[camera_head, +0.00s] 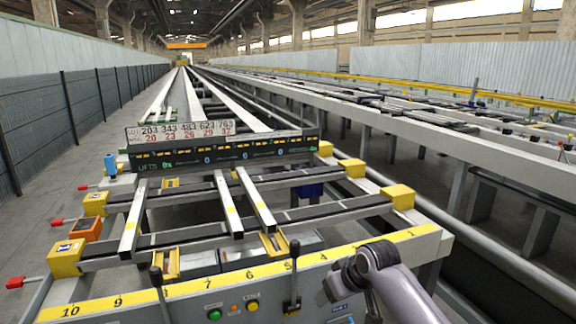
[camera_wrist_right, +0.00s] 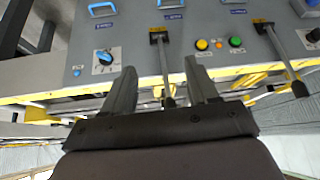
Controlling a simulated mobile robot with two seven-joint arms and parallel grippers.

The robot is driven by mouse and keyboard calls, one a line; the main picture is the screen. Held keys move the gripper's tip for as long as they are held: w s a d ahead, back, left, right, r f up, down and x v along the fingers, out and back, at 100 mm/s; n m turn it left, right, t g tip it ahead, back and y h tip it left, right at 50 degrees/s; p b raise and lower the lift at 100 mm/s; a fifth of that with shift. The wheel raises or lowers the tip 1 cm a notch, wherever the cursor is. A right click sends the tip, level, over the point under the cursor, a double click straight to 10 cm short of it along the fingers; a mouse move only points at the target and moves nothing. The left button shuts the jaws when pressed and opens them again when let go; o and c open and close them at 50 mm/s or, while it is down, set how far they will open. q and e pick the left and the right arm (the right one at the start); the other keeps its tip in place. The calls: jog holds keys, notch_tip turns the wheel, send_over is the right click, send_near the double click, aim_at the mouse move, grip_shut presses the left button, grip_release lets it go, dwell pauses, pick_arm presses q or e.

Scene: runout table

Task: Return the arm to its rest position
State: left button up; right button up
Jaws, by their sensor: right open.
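My right arm (camera_head: 395,285) comes in from the lower right in the head view. Its wrist is bent down over the front control panel of the runout table, and its gripper is mostly hidden below the wrist. In the right wrist view my right gripper (camera_wrist_right: 160,75) is open, its two fingers apart with nothing held. A lever (camera_wrist_right: 165,68) shows between the fingers in that picture. In the head view a lever with a black handle (camera_head: 294,262) stands left of the wrist, apart from it. My left gripper is not in view.
The panel carries a green button (camera_head: 214,314), a yellow button (camera_head: 252,306) and another lever (camera_head: 158,285) further left. A blue knob (camera_wrist_right: 103,57) shows in the right wrist view. White bars (camera_head: 228,205) lie across the table. A yellow numbered strip (camera_head: 205,285) edges its front.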

jog(key=s+d+f+m+t, duration=0.2)
jog(key=s+d+f, duration=0.1)
jog(key=s+f, duration=1.1)
jog(key=s+d+f+t, duration=0.1)
jog(key=s+d, duration=0.2)
jog(key=s, duration=0.6)
jog(key=s+d+f+m+t+h, duration=0.1)
jog(key=s+d+t, duration=0.1)
jog(key=s, duration=0.7)
jog(key=shift+s+d, duration=0.15)
jog(key=shift+d, duration=0.75)
jog(key=shift+f, duration=0.15)
